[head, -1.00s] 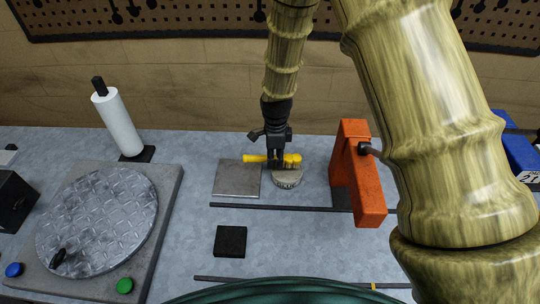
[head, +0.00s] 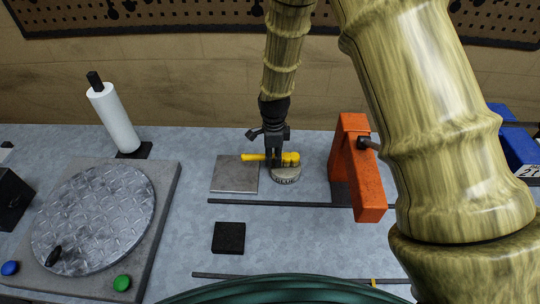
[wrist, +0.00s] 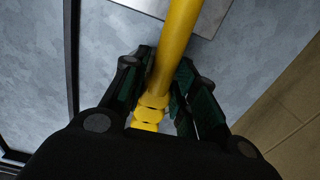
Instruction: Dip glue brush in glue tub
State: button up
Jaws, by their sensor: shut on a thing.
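My gripper (head: 274,160) is shut on the yellow glue brush (head: 253,157), which lies roughly level across the jaws. In the wrist view the yellow handle of the brush (wrist: 176,45) runs up between the green-lined fingers. The brush's thicker end (head: 291,158) sticks out to the right of the fingers, over or at the top of the round glue tub (head: 286,175), which is marked with lettering. I cannot tell whether the brush touches the tub. The tub's opening is hidden behind the brush and fingers. The tub stands on the grey bench.
A grey metal plate (head: 235,175) lies left of the tub. An orange upright block (head: 357,165) stands to the right. Dark strips (head: 300,203) and a black pad (head: 229,238) lie in front. A turntable (head: 92,220) and a white roll (head: 116,120) are at left.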

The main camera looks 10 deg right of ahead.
aim_at(273, 155)
jog(key=shift+f, duration=0.55)
dwell(1.9)
jog(key=shift+r, duration=0.15)
jog(key=shift+r+p, duration=2.5)
jog(key=shift+r, duration=0.9)
